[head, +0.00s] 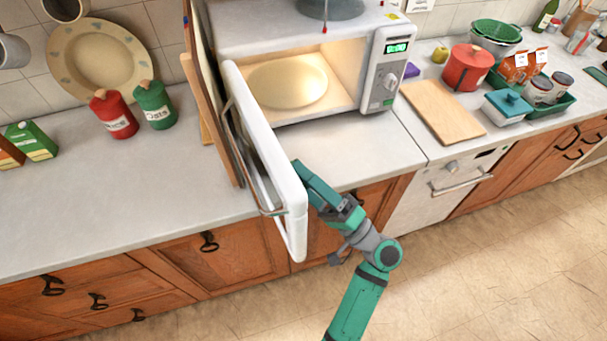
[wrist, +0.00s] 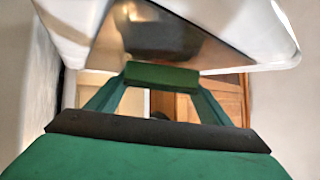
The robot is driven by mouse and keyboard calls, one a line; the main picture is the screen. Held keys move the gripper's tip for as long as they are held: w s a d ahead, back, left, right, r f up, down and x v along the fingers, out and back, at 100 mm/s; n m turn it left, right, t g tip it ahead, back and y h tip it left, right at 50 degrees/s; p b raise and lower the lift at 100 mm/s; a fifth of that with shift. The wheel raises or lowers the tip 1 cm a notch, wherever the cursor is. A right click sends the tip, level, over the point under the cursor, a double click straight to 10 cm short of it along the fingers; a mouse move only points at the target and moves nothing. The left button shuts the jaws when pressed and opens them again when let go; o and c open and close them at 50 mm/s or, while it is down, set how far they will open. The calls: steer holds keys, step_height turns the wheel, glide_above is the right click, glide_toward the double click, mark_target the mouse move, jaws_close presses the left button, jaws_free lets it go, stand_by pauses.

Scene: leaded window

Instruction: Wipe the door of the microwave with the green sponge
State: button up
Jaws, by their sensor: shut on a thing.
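The microwave (head: 378,75) stands on the counter with its door (head: 262,150) swung wide open toward the front. The door has a white frame and a dark glass panel, which fills the upper part of the wrist view (wrist: 155,38). My gripper (head: 303,172) is at the inner side of the door, near its free edge. In the wrist view its two fingers are shut on the green sponge (wrist: 162,75), held just in front of the door panel. I cannot tell whether the sponge touches the panel. In the head view the sponge is not clearly visible.
Red (head: 113,115) and green (head: 154,104) canisters stand at the left. The counter in front of the microwave is clear.

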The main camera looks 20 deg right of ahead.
steer(key=shift+a, duration=0.25)
steer(key=shift+w+a, duration=0.2)
steer(key=shift+w, duration=0.4)
steer(key=shift+w+a, duration=0.15)
steer(key=shift+w, duration=0.45)
steer(key=shift+w+a, duration=0.35)
steer(key=shift+w, duration=0.3)
steer(key=shift+s, duration=0.1)
steer(key=shift+s+d, duration=0.2)
steer(key=shift+s, duration=0.4)
steer(key=shift+s+d, duration=0.2)
steer(key=shift+s, duration=0.35)
steer(key=shift+s+a, duration=0.15)
steer(key=shift+s, duration=0.65)
